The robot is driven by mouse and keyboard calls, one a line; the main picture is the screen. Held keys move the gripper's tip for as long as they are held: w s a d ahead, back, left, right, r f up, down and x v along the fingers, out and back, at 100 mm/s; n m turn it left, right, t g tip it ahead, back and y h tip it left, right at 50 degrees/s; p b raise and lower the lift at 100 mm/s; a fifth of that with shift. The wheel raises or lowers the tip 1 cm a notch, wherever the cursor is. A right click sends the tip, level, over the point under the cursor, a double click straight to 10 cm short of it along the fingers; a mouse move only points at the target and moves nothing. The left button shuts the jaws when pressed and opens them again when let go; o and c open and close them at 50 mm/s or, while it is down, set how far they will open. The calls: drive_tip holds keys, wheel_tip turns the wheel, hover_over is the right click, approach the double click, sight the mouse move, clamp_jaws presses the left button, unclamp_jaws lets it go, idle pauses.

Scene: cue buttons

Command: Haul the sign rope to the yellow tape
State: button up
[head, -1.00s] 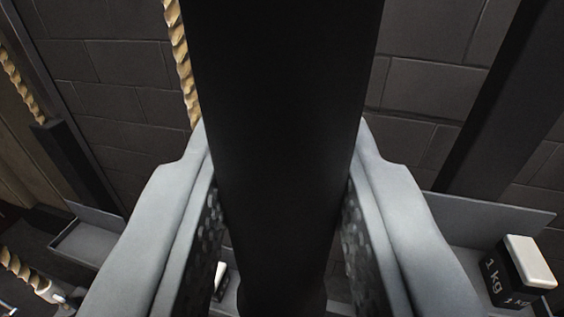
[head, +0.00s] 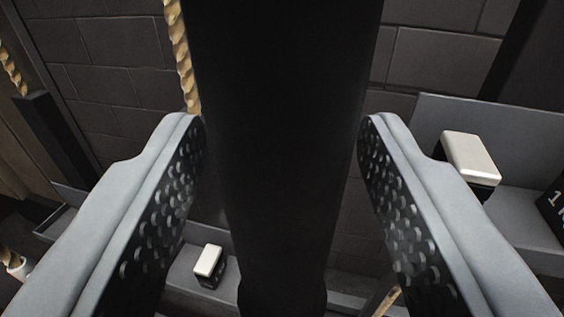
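A twisted tan rope (head: 181,55) hangs beside the left edge of a thick black post and runs down behind my left fingertip. A second length of tan rope (head: 12,68) hangs at the far left and meets a dark upright. I cannot tell which is the sign rope. No sign or yellow tape shows. My gripper (head: 282,128) is open, with its grey fingers and dark dimpled pads to either side of the black post (head: 280,80) in the picture. I cannot tell whether they touch it. Nothing is seen held.
A white-topped black block (head: 470,155) stands at a grey tray at right, near a black block marked "1" (head: 552,210). Another white-topped block (head: 208,262) sits low between the fingers. A white-banded rope end (head: 15,266) shows at lower left. A dark brick wall (head: 100,95) stands behind.

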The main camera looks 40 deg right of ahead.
drive_tip(key=v, duration=1.7)
drive_tip(key=shift+s, duration=0.15)
drive_tip(key=shift+a, duration=0.15)
idle(0.5)
drive_tip(key=s+d+f+n+g+y, duration=0.2)
drive_tip(key=s+d+f+n+y, duration=0.3)
drive_tip(key=s+d+f+y, duration=0.45)
drive_tip(key=s+d+r+n+t+y, duration=0.1)
drive_tip(key=s+r+t, duration=0.1)
drive_tip(key=s, duration=0.5)
drive_tip(key=s+d+r+n+t+y, duration=0.1)
drive_tip(key=s+r+t, duration=0.2)
drive_tip(key=s, duration=0.4)
drive_tip(key=shift+s+r+n, duration=0.15)
drive_tip(key=shift+r+n, duration=0.25)
drive_tip(key=shift+r, duration=0.1)
